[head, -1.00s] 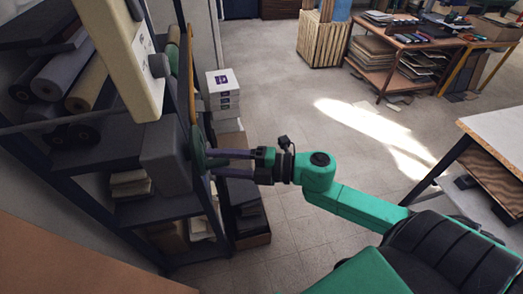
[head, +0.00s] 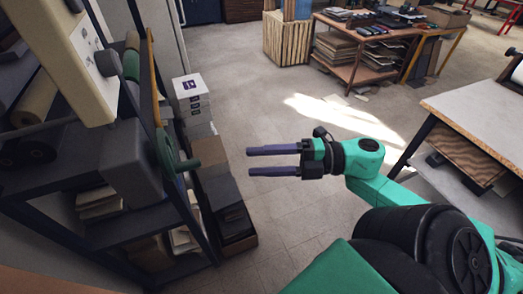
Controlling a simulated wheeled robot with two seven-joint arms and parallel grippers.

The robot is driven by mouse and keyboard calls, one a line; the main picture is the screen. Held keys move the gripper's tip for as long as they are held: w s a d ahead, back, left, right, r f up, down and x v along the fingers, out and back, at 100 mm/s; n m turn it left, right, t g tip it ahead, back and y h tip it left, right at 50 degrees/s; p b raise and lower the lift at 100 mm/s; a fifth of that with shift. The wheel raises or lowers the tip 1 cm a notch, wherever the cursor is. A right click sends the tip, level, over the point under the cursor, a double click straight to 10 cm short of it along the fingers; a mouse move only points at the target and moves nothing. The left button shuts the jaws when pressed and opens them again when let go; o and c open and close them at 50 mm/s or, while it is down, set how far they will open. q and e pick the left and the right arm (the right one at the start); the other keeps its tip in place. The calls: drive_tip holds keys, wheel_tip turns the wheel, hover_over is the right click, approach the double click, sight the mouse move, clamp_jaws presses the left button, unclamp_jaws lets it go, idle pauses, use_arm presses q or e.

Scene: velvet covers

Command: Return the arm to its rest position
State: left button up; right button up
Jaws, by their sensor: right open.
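My right arm (head: 373,168), green with black joints, comes in from the lower right. Its gripper (head: 250,162) has two dark purple fingers, held apart and pointing left. Nothing is between them. The gripper hangs over open floor, clear of the shelf unit. A green round handle (head: 168,152) sticks out from the side of the grey box-like unit (head: 130,160) at the left, with a gap between it and the fingertips. My left gripper does not show.
A dark shelf unit (head: 60,190) with rolls and papers fills the left. Stacked boxes (head: 212,165) stand on the floor beside it. A white-topped table (head: 480,115) stands at the right. A low wooden table (head: 365,48) with stacked sheets stands at the back. The middle floor is clear.

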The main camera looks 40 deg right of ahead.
idle(0.3)
drive_tip(key=w+d+f+m+t+h, duration=0.2)
drive_tip(key=d+f+m+t+h, duration=0.1)
drive_tip(key=d+f+m+h, duration=0.4)
drive_tip(key=w+d+f+m+t+h, duration=0.25)
drive_tip(key=d+f+m, duration=0.25)
drive_tip(key=d+f, duration=0.4)
drive_tip(key=s+d+f+m+g+h, duration=0.1)
drive_tip(key=d+f+m+h, duration=0.15)
drive_tip(key=f, duration=0.45)
drive_tip(key=s+d+f+m+g+h, duration=0.15)
drive_tip(key=f+m, duration=0.25)
drive_tip(key=f, duration=0.4)
drive_tip(key=s+a+f+m+g+h, duration=0.1)
drive_tip(key=s+a+f+m+g, duration=0.15)
drive_tip(key=f, duration=0.45)
drive_tip(key=s+a+f+m+g+b, duration=0.1)
drive_tip(key=s+f, duration=0.3)
drive_tip(key=f, duration=0.2)
drive_tip(key=s+a+f+m+g+h, duration=0.1)
drive_tip(key=s+f+g, duration=0.1)
drive_tip(key=s+f, duration=0.35)
drive_tip(key=s+a+f+m+g+y, duration=0.1)
drive_tip(key=s+a+f+g, duration=0.6)
drive_tip(key=s+a+f, duration=0.4)
drive_tip(key=shift+s+f+m+y, duration=0.35)
drive_tip(key=shift+s+f, duration=0.15)
drive_tip(key=shift+f, duration=0.2)
drive_tip(key=shift+a, duration=0.1)
